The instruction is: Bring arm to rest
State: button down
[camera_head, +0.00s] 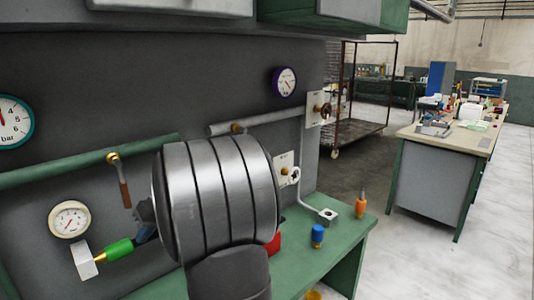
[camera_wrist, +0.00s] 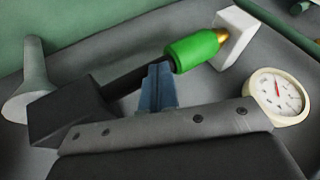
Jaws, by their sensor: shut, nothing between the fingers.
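My gripper (camera_wrist: 157,88) shows in the wrist view as blue fingers, closed together with nothing seen between them. It also shows in the head view (camera_head: 146,216), mostly hidden behind my grey arm. A green cylinder with a brass tip (camera_wrist: 195,50) sits just beyond the fingers, its tip at a white block (camera_wrist: 234,36) on the wall; whether the fingers touch it I cannot tell. The green cylinder also shows in the head view (camera_head: 122,247), with the white block (camera_head: 84,260) at its left.
A cream gauge (camera_head: 69,219) and a brown-handled lever (camera_head: 120,180) are on the grey wall. The green bench (camera_head: 340,238) holds a blue-topped piece (camera_head: 317,235), an orange piece (camera_head: 361,204) and a partly hidden red object (camera_head: 274,243). Open floor lies to the right.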

jog(key=w, duration=0.1)
jog(key=w+d+f, duration=0.1)
jog(key=d, duration=0.1)
jog(key=shift+w+f, duration=0.25)
jog(key=shift+w, duration=0.15)
jog(key=shift+s+a, duration=0.1)
jog(key=shift+a, duration=0.05)
